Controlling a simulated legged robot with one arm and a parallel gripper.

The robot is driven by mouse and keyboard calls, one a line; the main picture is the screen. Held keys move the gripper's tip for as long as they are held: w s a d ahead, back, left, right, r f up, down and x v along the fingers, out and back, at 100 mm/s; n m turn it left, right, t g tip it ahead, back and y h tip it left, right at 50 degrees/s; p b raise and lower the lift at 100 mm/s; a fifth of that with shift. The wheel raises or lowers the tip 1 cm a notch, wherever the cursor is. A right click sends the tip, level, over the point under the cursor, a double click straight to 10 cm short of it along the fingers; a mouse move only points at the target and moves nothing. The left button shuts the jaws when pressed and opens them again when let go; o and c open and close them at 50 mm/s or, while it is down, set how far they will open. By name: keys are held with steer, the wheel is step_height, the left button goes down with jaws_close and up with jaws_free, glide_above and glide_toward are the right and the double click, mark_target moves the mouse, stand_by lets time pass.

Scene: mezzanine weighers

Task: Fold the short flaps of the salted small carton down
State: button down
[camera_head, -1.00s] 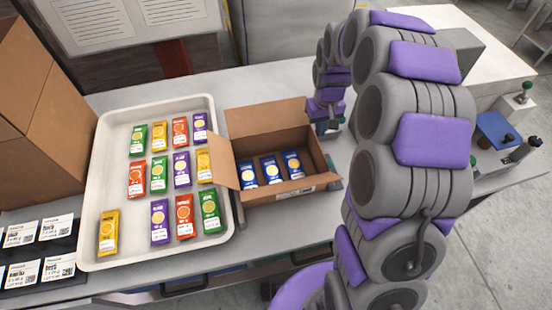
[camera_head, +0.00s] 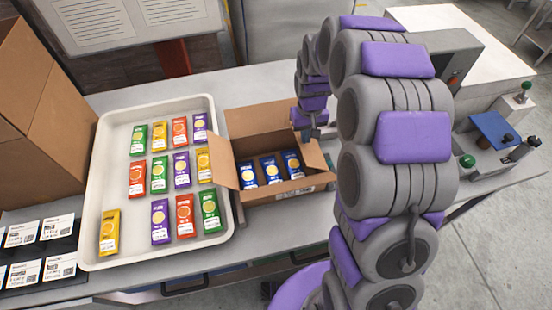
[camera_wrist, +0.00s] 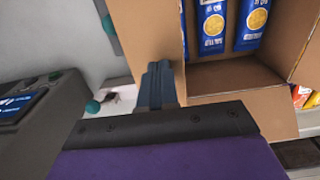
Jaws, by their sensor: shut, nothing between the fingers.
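The small brown carton (camera_head: 292,192) stands open right of the tray, with several blue packets (camera_head: 269,170) in a row inside. Its left short flap (camera_head: 222,163) leans up and outward. The long back flap (camera_head: 262,119) stands up. A cardboard panel at the right end (camera_head: 314,158), apparently the right short flap, is partly hidden by my arm. My gripper (camera_head: 310,134) is shut and empty at the carton's right back corner. In the wrist view its fingers (camera_wrist: 159,84) are close against a carton panel (camera_wrist: 148,32); contact is unclear. Any word "salted" is unreadable.
A white tray (camera_head: 88,222) of coloured packets stands close left of the carton. A large brown box (camera_head: 35,115) and label cards (camera_head: 38,250) are at the far left. A device with a blue plate (camera_head: 492,128) and knobs stands right.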

steer(key=shift+s+a+f, duration=0.1)
steer(key=shift+a+f, duration=0.45)
steer(key=shift+a, duration=0.15)
steer(key=shift+s+a+f, duration=0.1)
steer(key=shift+a+f, duration=0.2)
steer(key=shift+f, duration=0.25)
steer(key=shift+a+f, duration=0.3)
steer(key=shift+f, duration=0.75)
step_height(320, 180, up, 9)
steer(key=p, duration=0.3)
steer(key=shift+r, duration=0.1)
